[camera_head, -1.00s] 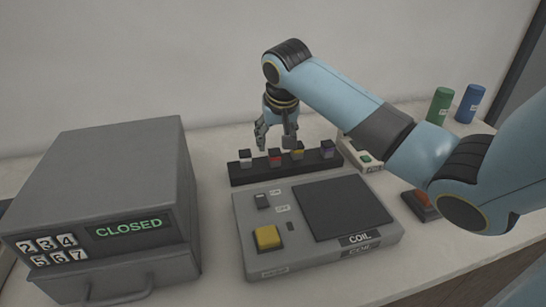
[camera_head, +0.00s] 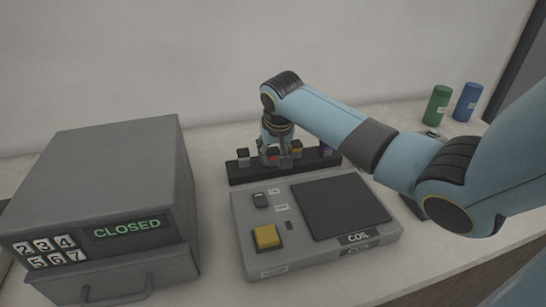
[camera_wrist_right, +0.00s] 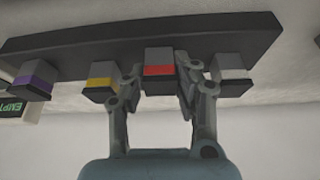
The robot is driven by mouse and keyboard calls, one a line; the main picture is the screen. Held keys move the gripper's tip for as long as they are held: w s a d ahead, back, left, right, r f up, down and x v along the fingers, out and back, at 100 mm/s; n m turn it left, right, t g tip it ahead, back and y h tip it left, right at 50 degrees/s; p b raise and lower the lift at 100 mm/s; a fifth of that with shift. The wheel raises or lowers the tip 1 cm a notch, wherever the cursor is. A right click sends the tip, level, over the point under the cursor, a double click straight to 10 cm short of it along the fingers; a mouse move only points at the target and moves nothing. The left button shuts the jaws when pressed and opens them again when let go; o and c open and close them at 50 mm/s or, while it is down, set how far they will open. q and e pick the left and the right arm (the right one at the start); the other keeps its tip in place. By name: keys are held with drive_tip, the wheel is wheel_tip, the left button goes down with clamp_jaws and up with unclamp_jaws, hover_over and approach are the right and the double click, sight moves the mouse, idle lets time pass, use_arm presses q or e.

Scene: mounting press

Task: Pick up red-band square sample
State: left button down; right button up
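The red-band square sample (camera_wrist_right: 159,68) stands upright in a slot of the dark rack (camera_wrist_right: 70,39), between the yellow-band sample and the white-band sample in the right wrist view. In the head view the red sample (camera_head: 273,158) is partly hidden by my right gripper (camera_head: 277,160). My right gripper (camera_wrist_right: 160,82) is open, with its fingers on either side of the red sample. Narrow gaps seem to remain between fingers and sample. My left gripper is not in view.
Close neighbours on the rack are a yellow-band sample (camera_wrist_right: 101,84), a white-band sample (camera_wrist_right: 232,74) and a purple-band sample (camera_wrist_right: 35,82). In front stands a grey press panel (camera_head: 245,235) with a yellow button. A grey closed cabinet (camera_head: 110,170) is at left. Green and blue bottles stand back right.

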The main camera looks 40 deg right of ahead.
sight(273, 150)
clamp_jaws()
drive_tip(key=shift+r, duration=0.1)
drive_tip(key=shift+r, duration=0.25)
wheel_tip(273, 150, up, 4)
drive_tip(key=shift+w+f, duration=0.1)
drive_tip(key=shift+f, duration=0.05)
drive_tip(key=s+d+r, duration=0.4)
drive_tip(key=s+r, duration=0.2)
drive_tip(key=s, duration=0.5)
drive_tip(key=shift+r+p, duration=0.3)
drive_tip(key=shift+p, duration=0.15)
